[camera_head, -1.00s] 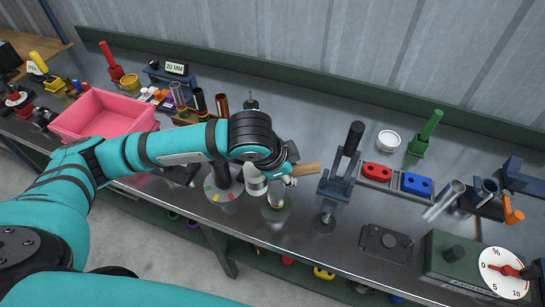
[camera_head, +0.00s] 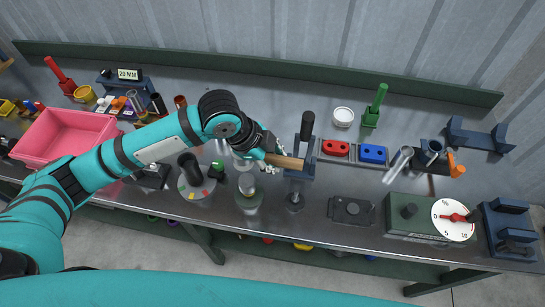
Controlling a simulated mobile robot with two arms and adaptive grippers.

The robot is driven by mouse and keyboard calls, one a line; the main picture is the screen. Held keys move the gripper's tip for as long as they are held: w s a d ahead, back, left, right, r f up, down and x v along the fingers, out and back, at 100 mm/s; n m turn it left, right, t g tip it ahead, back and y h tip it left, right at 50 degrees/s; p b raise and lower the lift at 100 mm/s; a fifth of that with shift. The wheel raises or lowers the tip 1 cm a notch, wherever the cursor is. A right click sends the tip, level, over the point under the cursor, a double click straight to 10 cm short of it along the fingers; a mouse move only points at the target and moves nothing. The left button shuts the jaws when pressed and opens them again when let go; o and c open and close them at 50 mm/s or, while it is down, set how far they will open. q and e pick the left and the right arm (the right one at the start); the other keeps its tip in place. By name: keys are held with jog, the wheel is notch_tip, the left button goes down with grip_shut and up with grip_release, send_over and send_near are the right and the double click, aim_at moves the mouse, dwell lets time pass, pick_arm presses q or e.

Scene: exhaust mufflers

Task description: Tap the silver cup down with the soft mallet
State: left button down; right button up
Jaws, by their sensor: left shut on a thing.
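My left gripper (camera_head: 270,158) is shut on a tool with a wooden handle (camera_head: 288,162), which looks like the soft mallet. The handle sticks out to the right, in front of the lever press. The mallet's head cannot be made out clearly near the gripper. The gripper looks apart from the cup. A pale cylinder (camera_head: 241,162) shows partly behind the cup, under my arm. My right gripper is not in view.
A black-handled lever press (camera_head: 307,130) stands close to the handle's end. A dial box (camera_head: 405,214), a red block (camera_head: 335,148) and a blue block (camera_head: 373,153) are to the right. A pink bin (camera_head: 62,133) is at left. The front edge right of the cup has some free room.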

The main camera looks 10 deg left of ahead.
aim_at(247, 183)
pick_arm(q)
jog(key=shift+p, duration=0.35)
jog(key=shift+f+b, duration=1)
jog(key=shift+f, duration=1.25)
notch_tip(247, 183, down, 5)
jog(key=shift+b, duration=1.15)
jog(key=shift+r, duration=0.15)
